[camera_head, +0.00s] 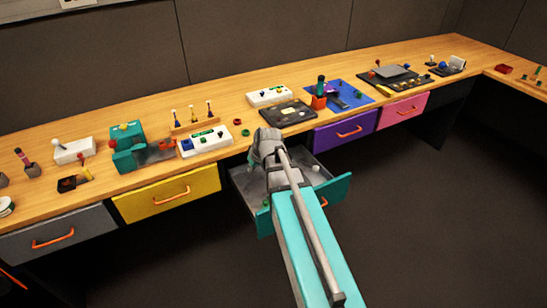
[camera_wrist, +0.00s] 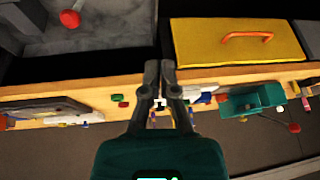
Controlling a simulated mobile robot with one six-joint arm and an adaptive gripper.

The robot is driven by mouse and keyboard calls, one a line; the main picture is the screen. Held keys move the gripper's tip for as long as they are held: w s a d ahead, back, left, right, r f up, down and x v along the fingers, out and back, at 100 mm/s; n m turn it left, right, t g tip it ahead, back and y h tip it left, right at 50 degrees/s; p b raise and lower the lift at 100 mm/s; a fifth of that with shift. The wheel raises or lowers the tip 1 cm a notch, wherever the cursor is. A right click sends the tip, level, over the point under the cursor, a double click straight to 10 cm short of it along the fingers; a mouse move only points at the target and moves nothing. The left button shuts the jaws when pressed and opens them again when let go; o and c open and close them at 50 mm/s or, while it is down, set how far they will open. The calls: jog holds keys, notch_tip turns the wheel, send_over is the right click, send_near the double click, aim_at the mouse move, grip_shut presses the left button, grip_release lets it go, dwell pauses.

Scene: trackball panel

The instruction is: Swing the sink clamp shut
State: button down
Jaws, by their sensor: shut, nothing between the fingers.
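I cannot tell for sure which fixture is the sink clamp. A teal block-like fixture (camera_head: 125,158) with a yellow knob stands on the bench at left, and it also shows at right in the wrist view (camera_wrist: 255,103). A white panel (camera_head: 205,141) with green and dark parts lies just right of it. My gripper (camera_head: 265,133) is at the bench's front edge, right of the white panel and above the open drawer. In the wrist view my gripper (camera_wrist: 167,65) has its fingertips together with nothing held, partly hiding the bench edge.
A teal-fronted drawer (camera_head: 262,222) stands open under my arm, with a red knob (camera_wrist: 69,18) inside. A yellow drawer (camera_head: 168,194) and a purple drawer (camera_head: 344,131) are shut. A dark panel (camera_head: 288,113) lies right of my gripper. The floor in front is clear.

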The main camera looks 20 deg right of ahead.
jog(key=shift+s+a+r+m+g+h+p, duration=0.5)
jog(key=shift+s+a+r+g+p, duration=0.95)
jog(key=shift+s+r+p, duration=2.95)
jog(key=shift+s+a+r+m+g+h+p, duration=0.7)
jog(key=shift+s+a+r+p, duration=1.65)
jog(key=shift+r+p, duration=3.7)
jog(key=w+d+f+b, duration=1)
jog(key=w, duration=0.3)
jog(key=w+d+f+g+y+b, duration=0.1)
jog(key=w+d+f+b, duration=0.8)
jog(key=w, duration=0.4)
jog(key=shift+w+d+f+y+b, duration=0.15)
jog(key=shift+d+f+y+b, duration=0.3)
jog(key=shift+d, duration=0.7)
jog(key=shift+f, duration=0.15)
jog(key=shift+s+a+f+b, duration=0.25)
jog(key=shift+s+f+b, duration=0.35)
jog(key=shift+f+b, duration=1.45)
jog(key=shift+s+a+f+b, duration=0.25)
jog(key=shift+s+f+b, duration=0.35)
jog(key=shift+f+b, duration=1.5)
jog(key=shift+s+a+f+b, duration=0.25)
jog(key=shift+s+f+b, duration=0.35)
jog(key=shift+f+b, duration=1.45)
